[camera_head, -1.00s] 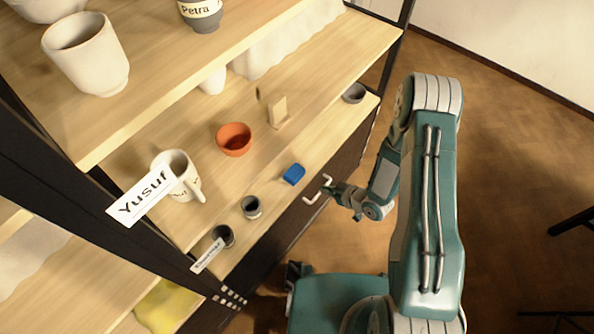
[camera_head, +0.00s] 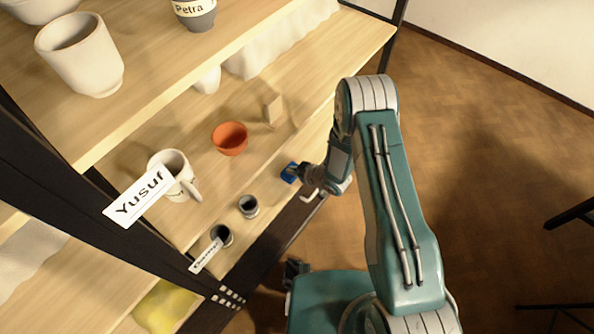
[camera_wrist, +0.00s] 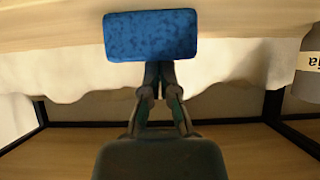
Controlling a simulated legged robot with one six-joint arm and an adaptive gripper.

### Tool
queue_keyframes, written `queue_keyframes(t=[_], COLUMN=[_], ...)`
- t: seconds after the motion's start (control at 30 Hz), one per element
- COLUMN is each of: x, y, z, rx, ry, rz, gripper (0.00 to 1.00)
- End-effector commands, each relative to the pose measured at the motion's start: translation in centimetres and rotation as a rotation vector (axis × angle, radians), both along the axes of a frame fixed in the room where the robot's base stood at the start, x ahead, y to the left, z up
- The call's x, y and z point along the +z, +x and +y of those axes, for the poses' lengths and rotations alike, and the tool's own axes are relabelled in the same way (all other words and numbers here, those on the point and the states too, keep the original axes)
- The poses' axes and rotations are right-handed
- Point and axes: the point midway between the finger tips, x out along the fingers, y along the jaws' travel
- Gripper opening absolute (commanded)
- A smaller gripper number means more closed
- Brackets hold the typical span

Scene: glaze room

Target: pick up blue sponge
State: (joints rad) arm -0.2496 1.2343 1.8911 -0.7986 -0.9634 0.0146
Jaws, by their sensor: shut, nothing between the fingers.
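The blue sponge (camera_head: 288,173) lies near the front edge of the middle shelf (camera_head: 222,174) in the head view. It also shows at the top of the wrist view (camera_wrist: 151,35), a speckled blue block just beyond my fingertips. My gripper (camera_head: 300,171) is at the sponge's right side in the head view, partly overlapping it. In the wrist view my gripper's fingers (camera_wrist: 158,75) are shut together with nothing between them, their tips at the sponge's near edge. I cannot tell whether they touch it.
On the same shelf are an orange bowl (camera_head: 230,138), a beige block (camera_head: 272,109), a white mug (camera_head: 174,175) and two small dark-topped cups (camera_head: 248,206), (camera_head: 222,235). A dark shelf post stands at left.

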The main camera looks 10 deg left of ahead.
Motion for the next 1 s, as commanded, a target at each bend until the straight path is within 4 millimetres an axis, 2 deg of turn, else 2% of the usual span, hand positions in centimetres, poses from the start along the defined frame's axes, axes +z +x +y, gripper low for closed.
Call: queue_keyframes(t=[0.37, 0.63, 0.9, 1.0], x=[-0.6, -0.7, -0.7, -0.1], y=[-0.1, -1.9, -1.8, -1.8], z=[-0.3, -3.0, -2.8, -2.8], rx=[-0.005, -0.007, -0.006, -0.006], ry=[-0.009, -0.01, -0.011, -0.01], rz=[0.007, 0.016, 0.015, 0.014], gripper=[0.0, 0.0, 0.0, 0.0])
